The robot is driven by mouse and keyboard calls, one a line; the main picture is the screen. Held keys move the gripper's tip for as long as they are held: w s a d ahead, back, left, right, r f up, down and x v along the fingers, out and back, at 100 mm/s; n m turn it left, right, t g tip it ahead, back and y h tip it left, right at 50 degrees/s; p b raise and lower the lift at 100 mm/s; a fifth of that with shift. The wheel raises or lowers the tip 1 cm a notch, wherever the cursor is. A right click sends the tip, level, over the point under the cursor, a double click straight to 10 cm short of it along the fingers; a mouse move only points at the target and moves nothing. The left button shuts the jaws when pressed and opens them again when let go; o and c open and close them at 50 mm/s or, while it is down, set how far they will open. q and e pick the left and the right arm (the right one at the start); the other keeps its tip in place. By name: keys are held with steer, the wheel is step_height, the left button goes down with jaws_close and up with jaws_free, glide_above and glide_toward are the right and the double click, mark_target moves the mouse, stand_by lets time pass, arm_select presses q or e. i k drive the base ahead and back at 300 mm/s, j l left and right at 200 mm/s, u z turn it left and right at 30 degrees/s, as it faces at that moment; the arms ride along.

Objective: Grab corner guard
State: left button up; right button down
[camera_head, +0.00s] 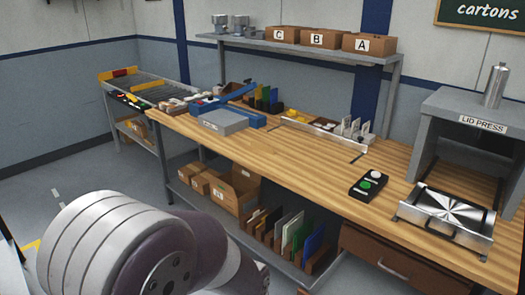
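I cannot pick out a corner guard with certainty. Small pale upright pieces (354,129) stand in a group at the back of the wooden workbench (290,160), right of centre; they are too small to tell what they are. Neither of my grippers shows. A large rounded link of my own arm fills the lower left of the view and hides part of the floor.
A lid press (482,123) stands at the right, with a metal plate fixture (446,212) before it. A button box (369,185) lies nearby. Cartons (326,38) line the upper shelf. Dividers (290,230) stand below. The bench's front middle is clear.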

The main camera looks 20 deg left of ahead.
mark_target(264, 149)
steer(key=i+j+z, duration=0.2)
steer(key=i+j, duration=0.75)
steer(key=i, duration=0.15)
steer(key=i+j+z, duration=0.25)
steer(key=i+j, duration=0.75)
steer(key=j, duration=0.15)
